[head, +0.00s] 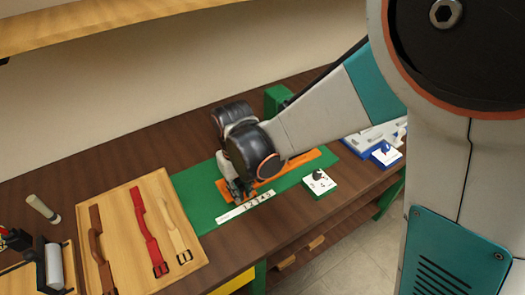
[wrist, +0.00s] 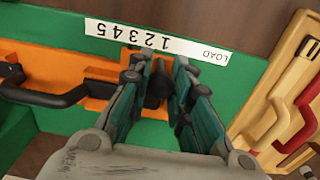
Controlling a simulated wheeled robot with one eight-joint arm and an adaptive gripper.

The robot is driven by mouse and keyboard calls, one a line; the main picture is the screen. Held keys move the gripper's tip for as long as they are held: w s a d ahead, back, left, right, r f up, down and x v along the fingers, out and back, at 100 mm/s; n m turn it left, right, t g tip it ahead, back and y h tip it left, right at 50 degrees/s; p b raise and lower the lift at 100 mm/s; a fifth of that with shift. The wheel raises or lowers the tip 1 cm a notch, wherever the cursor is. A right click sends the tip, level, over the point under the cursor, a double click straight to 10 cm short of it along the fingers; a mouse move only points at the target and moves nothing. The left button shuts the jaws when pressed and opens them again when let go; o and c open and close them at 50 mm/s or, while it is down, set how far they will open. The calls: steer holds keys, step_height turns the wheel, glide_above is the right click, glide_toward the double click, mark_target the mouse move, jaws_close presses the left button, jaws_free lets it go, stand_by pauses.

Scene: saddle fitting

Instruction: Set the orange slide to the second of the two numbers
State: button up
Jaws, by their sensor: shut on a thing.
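The orange slide (head: 303,162) lies along the green mat (head: 190,185) on the bench. In the wrist view the slide (wrist: 100,70) shows with a black handle (wrist: 50,98) along it. My gripper (head: 240,192) is down at the slide's left part; in the wrist view its fingers (wrist: 160,68) are shut on a dark knob (wrist: 157,88) on the slide. A white scale strip (head: 245,207) with LOAD and the numbers 1 to 5 runs beside it. In the wrist view the strip (wrist: 150,42) appears upside down, and the knob is nearest the 1. The fingers partly hide the slide.
A wooden board (head: 125,225) with brown, red and cream straps lies to the left. A white-topped green block (head: 320,182) with a dark knob stands right of the slide. A blue block (head: 385,154) stands farther right. A green block (head: 277,97) is behind.

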steer(key=shift+w+d, duration=0.1)
steer(key=shift+d, duration=0.1)
steer(key=shift+w+d, duration=0.3)
steer(key=shift+d, duration=0.15)
steer(key=shift+w+d+b, duration=0.15)
steer(key=shift+d+b, duration=0.1)
steer(key=shift+b, duration=0.05)
steer(key=o, duration=0.8)
step_height(320, 180, up, 6)
steer(key=p, duration=0.4)
